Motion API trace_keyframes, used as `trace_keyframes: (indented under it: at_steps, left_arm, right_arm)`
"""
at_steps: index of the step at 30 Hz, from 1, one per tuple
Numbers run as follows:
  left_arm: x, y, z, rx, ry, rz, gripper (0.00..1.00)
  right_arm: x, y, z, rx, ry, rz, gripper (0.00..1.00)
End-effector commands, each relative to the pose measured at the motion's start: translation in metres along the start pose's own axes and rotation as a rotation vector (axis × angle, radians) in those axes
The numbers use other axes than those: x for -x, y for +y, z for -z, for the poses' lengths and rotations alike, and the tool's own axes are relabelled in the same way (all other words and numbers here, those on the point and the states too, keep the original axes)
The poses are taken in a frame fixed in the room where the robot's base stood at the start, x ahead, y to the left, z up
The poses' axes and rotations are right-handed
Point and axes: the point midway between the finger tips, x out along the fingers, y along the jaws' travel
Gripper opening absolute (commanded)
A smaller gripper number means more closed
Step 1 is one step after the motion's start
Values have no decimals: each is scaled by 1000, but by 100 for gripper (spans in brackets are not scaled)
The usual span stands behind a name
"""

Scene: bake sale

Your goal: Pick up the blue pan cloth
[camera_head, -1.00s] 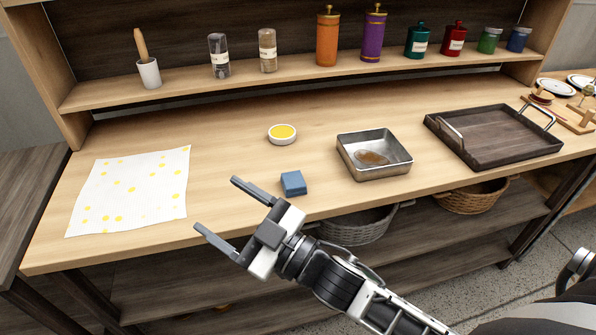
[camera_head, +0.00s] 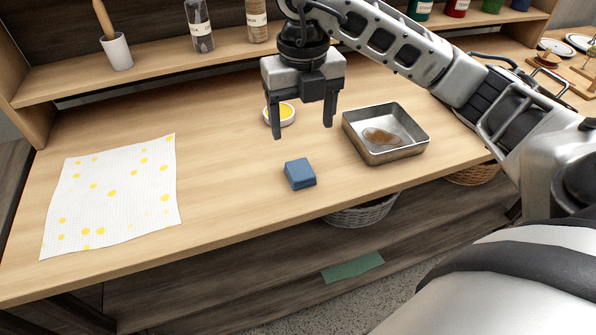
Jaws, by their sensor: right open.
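The blue pan cloth (camera_head: 300,174) is a small folded block lying on the wooden table, near its front edge. My right gripper (camera_head: 303,130) is open and empty, pointing down above the table. Its fingertips appear a little above and behind the cloth in the picture, apart from it. My left gripper is not in view.
A metal pan (camera_head: 372,154) with a brown smear stands right of the cloth. A small yellow-filled bowl (camera_head: 285,115) is partly hidden behind my gripper. A yellow-dotted white sheet (camera_head: 125,205) lies at left. Jars stand on the shelf (camera_head: 150,73) behind.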

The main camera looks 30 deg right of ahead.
Motion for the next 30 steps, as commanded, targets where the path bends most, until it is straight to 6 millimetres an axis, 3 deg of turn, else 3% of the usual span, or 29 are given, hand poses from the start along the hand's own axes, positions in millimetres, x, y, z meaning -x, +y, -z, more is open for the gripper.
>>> trace_keyframes:
  at_steps: [1, 9, 17, 24, 30]
  left_arm:
    - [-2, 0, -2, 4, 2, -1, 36]
    - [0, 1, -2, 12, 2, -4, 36]
    - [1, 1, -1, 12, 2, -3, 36]
    - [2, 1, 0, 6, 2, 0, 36]
    - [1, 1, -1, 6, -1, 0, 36]
  right_arm:
    - [-16, 1, 2, 3, 7, -1, 71]
    - [-63, 1, 1, 3, 4, -2, 71]
    - [-82, 1, 1, 5, 4, -3, 71]
    - [-117, 0, 2, 5, 5, -4, 71]
    - [-126, 0, 1, 6, 1, -5, 71]
